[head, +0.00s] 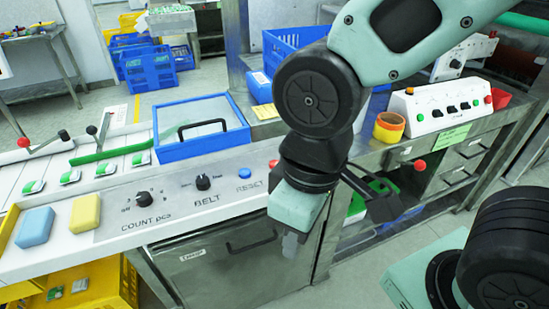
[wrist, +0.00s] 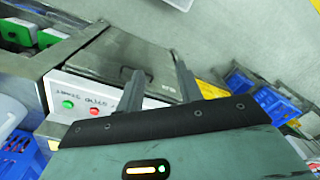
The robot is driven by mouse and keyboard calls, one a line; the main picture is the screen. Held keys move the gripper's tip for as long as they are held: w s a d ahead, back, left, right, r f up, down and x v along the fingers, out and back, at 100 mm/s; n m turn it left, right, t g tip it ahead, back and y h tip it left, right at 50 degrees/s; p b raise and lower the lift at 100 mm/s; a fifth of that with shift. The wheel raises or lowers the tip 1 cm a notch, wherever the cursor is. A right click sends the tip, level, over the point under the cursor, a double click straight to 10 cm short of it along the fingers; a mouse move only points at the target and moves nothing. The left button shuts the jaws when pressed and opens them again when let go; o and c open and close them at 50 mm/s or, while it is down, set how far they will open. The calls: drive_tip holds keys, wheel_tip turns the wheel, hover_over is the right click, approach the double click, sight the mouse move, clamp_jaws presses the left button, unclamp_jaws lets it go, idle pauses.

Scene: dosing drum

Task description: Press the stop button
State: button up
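In the wrist view, a pale panel carries a red button (wrist: 94,112) and a green button (wrist: 68,104) side by side. Small lettering near them looks like START and STOP, seen upside down; the red one appears to be the stop button. My gripper (wrist: 157,67) has its two fingers apart with nothing between them. The red button is to the left of the fingers, apart from them. In the head view, my gripper (head: 290,246) hangs in front of the bench edge, pointing down.
The bench panel has COUNT and BELT knobs (head: 203,182) and a blue RESET button (head: 244,173). A white control box (head: 450,104) with its own red and green buttons stands at the right. A red ball knob (head: 420,165) sticks out below it.

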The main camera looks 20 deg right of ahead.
clamp_jaws()
idle(1.7)
